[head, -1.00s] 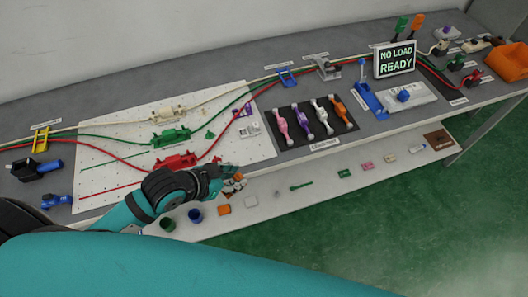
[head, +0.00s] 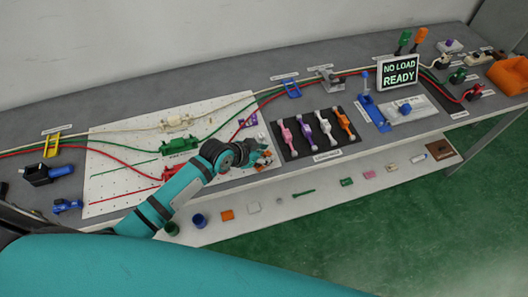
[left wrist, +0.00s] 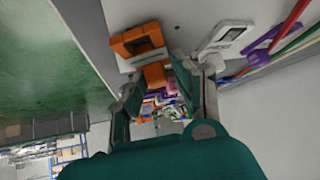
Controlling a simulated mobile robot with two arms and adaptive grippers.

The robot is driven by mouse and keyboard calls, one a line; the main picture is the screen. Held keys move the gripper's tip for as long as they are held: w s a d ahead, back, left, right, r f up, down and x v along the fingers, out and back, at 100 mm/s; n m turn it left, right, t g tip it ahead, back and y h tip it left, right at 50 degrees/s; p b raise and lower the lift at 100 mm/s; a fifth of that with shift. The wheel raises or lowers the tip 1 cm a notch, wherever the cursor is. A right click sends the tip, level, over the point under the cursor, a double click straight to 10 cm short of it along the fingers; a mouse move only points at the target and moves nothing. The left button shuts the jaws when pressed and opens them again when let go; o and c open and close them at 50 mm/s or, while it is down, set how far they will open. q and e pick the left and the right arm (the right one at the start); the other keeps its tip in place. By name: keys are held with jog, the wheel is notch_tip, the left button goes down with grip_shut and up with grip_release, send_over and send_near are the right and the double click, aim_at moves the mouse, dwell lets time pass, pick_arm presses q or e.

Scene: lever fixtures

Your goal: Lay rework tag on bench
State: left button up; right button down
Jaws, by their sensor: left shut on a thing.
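An orange tag (left wrist: 140,40) with a narrower stem is held between the fingers of my left gripper (left wrist: 160,78) in the left wrist view. My right gripper is not in view.
A black mat (head: 290,148) with several coloured levers is just right of the gripper. Red, green and cream cables cross the pegboard. A lower shelf (head: 275,207) holds small loose items.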

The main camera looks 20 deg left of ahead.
pick_arm(q)
jog(key=shift+f, duration=0.25)
jog(key=o, duration=0.8)
jog(key=shift+r, duration=0.1)
jog(key=v, duration=1.2)
